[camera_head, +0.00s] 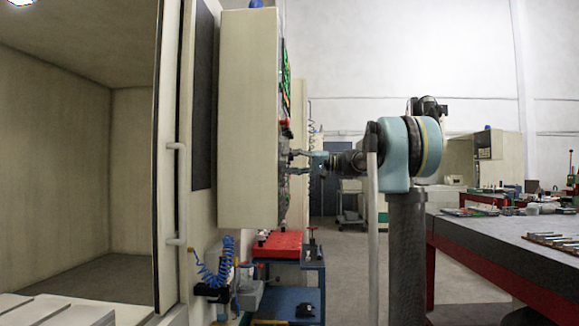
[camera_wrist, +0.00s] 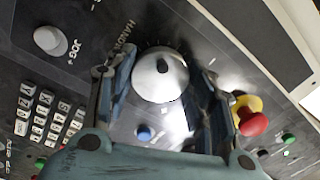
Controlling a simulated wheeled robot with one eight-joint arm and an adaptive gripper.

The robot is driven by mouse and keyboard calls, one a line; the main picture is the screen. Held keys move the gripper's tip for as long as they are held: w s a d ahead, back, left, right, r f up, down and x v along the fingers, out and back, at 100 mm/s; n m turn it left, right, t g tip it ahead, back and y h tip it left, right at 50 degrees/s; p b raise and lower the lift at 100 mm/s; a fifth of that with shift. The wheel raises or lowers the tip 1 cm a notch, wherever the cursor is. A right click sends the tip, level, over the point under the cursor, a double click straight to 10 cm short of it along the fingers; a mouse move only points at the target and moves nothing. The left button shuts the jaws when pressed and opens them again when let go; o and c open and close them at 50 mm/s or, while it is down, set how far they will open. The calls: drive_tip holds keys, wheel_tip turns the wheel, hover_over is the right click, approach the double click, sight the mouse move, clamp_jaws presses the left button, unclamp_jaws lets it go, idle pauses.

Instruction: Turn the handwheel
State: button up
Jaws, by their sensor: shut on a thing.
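The handwheel (camera_wrist: 158,82) is a round silver knob with a dark spot on its face, set on the dark control panel under lettering that begins "HAND". My gripper (camera_wrist: 162,68) is shut on it, with one blue-grey finger on each side. The near part of the wheel's surroundings is partly hidden by the fingers. In the head view my gripper (camera_head: 298,161) reaches left to the panel face of the beige control cabinet (camera_head: 248,120). That face is seen nearly edge-on there, so the handwheel cannot be made out.
On the panel, a red and yellow stop button (camera_wrist: 249,116) is close to the right finger. A blue button (camera_wrist: 144,132) is below the wheel. A grey JOG knob (camera_wrist: 50,40) and a keypad (camera_wrist: 46,115) are to the left. A workbench (camera_head: 500,245) stands at right.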

drive_tip(key=shift+f, duration=0.15)
drive_tip(key=o, duration=1.1)
drive_tip(key=shift+c, duration=0.2)
drive_tip(key=shift+d, duration=0.1)
drive_tip(key=d, duration=1.2)
drive_tip(key=shift+f, duration=0.25)
drive_tip(key=shift+a, duration=0.1)
